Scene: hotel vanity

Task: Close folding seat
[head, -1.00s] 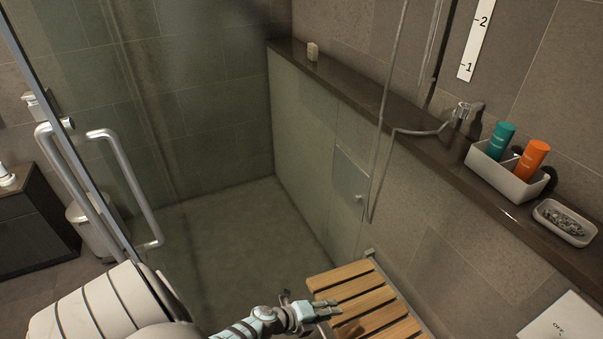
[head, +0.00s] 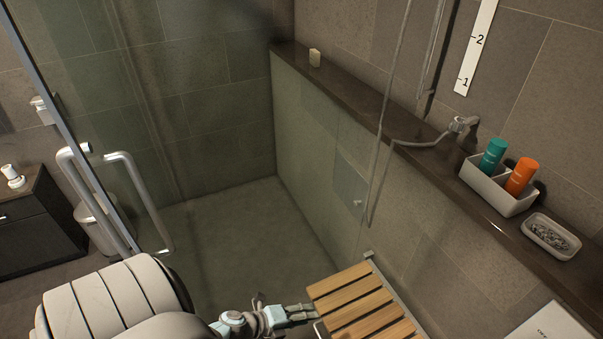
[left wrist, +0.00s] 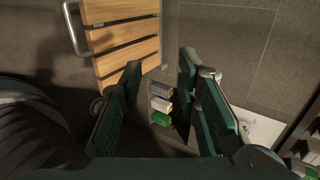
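The folding seat (head: 352,305) has wooden slats on a metal frame and juts out level from the low shower wall, folded down. A bent metal bar (left wrist: 74,30) sticks out from the seat's edge, and the slats (left wrist: 125,45) fill the upper left of the left wrist view. My left gripper (head: 311,313) is beside the seat's left edge, close to it; I cannot tell if it touches. In the left wrist view its two fingers (left wrist: 160,72) stand apart with nothing held between them. My right gripper is not in view.
A ledge (head: 400,153) runs along the wall above the seat, with a white caddy of bottles (head: 496,194) and a soap dish (head: 550,236). A glass door with a metal handle (head: 143,200) stands at left. The shower floor (head: 240,235) is clear.

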